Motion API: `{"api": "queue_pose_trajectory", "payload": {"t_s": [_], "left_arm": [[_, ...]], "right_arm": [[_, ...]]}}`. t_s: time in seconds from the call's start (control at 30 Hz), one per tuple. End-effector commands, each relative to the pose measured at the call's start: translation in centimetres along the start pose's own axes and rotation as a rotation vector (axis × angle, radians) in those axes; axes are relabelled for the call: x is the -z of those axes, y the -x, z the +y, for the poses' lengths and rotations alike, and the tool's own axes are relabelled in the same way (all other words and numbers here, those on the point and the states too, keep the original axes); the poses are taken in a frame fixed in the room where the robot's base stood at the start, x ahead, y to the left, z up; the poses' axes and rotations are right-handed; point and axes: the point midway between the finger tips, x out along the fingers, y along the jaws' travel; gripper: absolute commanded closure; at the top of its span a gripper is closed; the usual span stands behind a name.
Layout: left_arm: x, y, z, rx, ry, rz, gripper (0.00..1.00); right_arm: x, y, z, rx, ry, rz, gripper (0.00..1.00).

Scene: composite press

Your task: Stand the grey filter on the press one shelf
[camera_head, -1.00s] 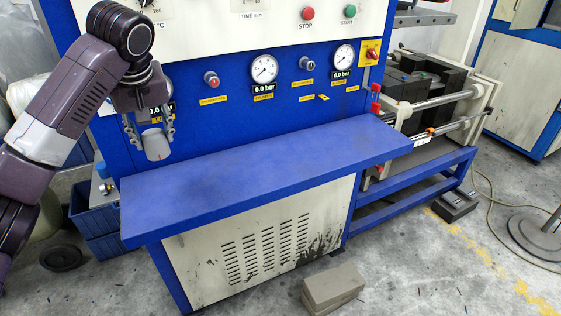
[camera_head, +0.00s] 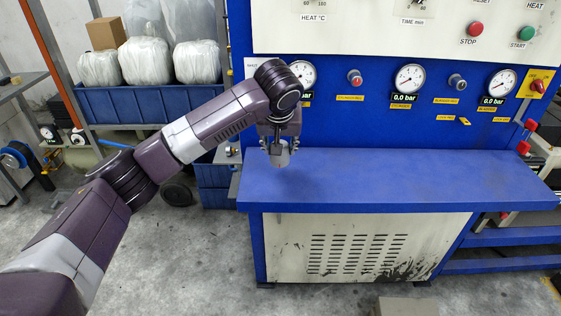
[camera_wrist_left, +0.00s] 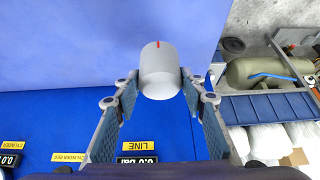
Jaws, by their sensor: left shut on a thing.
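The grey filter (camera_head: 279,158) is a small cup-like cylinder held in my left gripper (camera_head: 279,146) at the left end of the blue press shelf (camera_head: 410,178). In the left wrist view the filter (camera_wrist_left: 160,75) shows a red mark and sits between the two fingers of my left gripper (camera_wrist_left: 158,85), which is shut on it. The blue shelf (camera_wrist_left: 100,45) lies beyond it there. I cannot tell whether the filter's lower end touches the shelf or hangs just above it. My right gripper is not in view.
The shelf top is bare to the right of the filter. The blue press panel with gauges (camera_head: 410,78) and knobs rises behind it. A blue bin (camera_head: 150,106) with wrapped bundles stands at the back left. A grey block (camera_head: 407,307) lies on the floor in front.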

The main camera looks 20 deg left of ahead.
Motion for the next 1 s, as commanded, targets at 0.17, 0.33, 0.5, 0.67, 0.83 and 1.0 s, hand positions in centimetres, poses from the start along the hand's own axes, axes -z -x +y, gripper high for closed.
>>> {"api": "queue_pose_trajectory", "payload": {"t_s": [0.17, 0.33, 0.5, 0.67, 0.83, 1.0], "left_arm": [[-0.9, -1.6, -0.1, 0.001, 0.001, 0.000, 0.87], [-2.0, -3.4, -0.1, 0.002, 0.000, -0.002, 0.87], [-3.0, -5.2, 0.0, 0.000, 0.000, 0.000, 0.87], [-3.1, -5.5, 0.0, 0.000, 0.002, 0.001, 0.87], [-3.2, -5.5, 0.0, 0.000, 0.001, 0.000, 0.87], [-3.2, -5.6, 0.0, 0.000, 0.001, 0.000, 0.46]], "right_arm": [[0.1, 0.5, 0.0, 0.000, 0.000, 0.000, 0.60], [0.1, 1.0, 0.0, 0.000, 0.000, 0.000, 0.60], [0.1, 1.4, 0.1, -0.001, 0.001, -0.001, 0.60], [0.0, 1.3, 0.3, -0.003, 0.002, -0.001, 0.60], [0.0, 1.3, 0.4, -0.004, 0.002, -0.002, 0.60], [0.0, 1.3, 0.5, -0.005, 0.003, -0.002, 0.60]]}}
